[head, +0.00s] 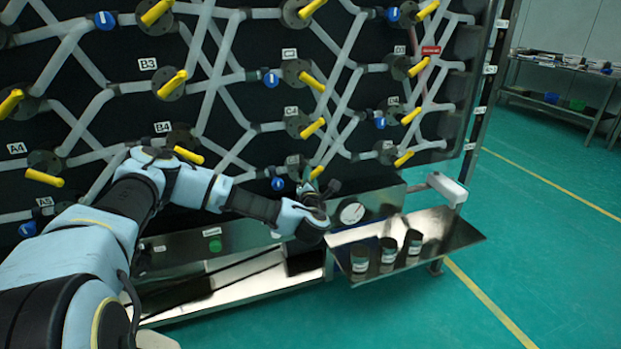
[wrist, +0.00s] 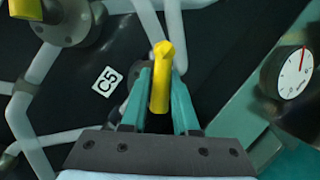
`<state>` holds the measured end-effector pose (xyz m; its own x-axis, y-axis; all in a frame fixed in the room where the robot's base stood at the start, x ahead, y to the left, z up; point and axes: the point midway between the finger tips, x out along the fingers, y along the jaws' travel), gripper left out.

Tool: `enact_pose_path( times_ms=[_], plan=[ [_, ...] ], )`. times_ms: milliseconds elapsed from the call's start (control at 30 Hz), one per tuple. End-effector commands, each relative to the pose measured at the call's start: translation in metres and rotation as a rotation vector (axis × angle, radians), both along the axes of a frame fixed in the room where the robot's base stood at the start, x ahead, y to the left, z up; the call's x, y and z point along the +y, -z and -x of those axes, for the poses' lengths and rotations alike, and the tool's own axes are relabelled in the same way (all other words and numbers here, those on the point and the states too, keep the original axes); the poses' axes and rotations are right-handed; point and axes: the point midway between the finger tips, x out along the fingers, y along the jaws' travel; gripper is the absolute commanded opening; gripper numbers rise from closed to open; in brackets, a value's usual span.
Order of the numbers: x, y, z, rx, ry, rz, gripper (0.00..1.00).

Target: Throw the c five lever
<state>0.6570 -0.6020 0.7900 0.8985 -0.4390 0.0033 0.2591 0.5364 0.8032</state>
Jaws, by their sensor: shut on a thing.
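The C5 lever (wrist: 161,78) is yellow and stands between the two green fingers of my gripper (wrist: 160,102) in the wrist view, beside the label C5 (wrist: 107,81). My gripper is shut on the lever. In the head view the C5 lever (head: 316,172) shows as a small yellow tip at the lower middle of the pipe panel, just above my gripper (head: 315,187). The valve body behind the lever is partly hidden by the fingers.
Other yellow levers sit close by, such as C4 (head: 312,128) above and one at the right (head: 404,159). A round gauge (head: 351,213) is just right of my wrist. A metal shelf (head: 450,235) with 3 dark jars stands below right.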

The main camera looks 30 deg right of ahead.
Motion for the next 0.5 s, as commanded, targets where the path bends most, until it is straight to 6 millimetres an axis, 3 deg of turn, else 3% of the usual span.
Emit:
enact_pose_path(
  times_ms=[267,500],
  plan=[
    [-0.0006,0.0029,0.0017,0.002,0.003,-0.043,0.0],
    [-0.0017,0.0037,0.0023,-0.015,0.004,-0.182,0.0]
  ],
)
